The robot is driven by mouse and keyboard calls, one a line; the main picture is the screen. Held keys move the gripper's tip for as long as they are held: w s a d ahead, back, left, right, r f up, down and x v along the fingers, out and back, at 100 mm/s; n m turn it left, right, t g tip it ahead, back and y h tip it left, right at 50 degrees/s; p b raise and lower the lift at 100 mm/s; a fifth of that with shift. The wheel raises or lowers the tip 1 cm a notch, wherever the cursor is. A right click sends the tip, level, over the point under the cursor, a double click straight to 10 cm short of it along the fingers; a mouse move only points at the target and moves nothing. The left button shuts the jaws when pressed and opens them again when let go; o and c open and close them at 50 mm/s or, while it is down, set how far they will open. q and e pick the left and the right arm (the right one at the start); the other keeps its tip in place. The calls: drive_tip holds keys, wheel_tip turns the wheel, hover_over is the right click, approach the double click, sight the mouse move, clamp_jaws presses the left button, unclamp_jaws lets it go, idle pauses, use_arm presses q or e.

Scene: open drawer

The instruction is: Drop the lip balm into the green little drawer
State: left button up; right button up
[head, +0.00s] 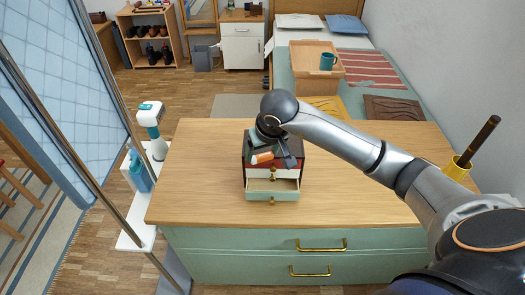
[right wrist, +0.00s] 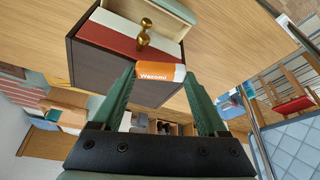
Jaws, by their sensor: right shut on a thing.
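The lip balm, an orange and white tube (head: 263,157), is between the fingers of my right gripper (head: 280,155). In the right wrist view the lip balm (right wrist: 162,74) shows printed lettering and lies across the tips of the right gripper (right wrist: 160,78). A small dark chest with red, white and green drawers stands on the dresser. Its green little drawer (head: 272,195) is the bottom one and is pulled out; it also shows in the right wrist view (right wrist: 172,10). The gripper is above the chest's upper front, higher than the open drawer. My left gripper is out of view.
The wooden dresser top (head: 370,200) is mostly clear around the chest. A yellow cup (head: 457,168) with a dark stick stands at its right edge. A white stand (head: 135,205) with bottles is to the left. A bed (head: 340,75) is behind.

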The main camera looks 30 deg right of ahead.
drive_tip(key=shift+f, duration=0.2)
drive_tip(key=o, duration=1.2)
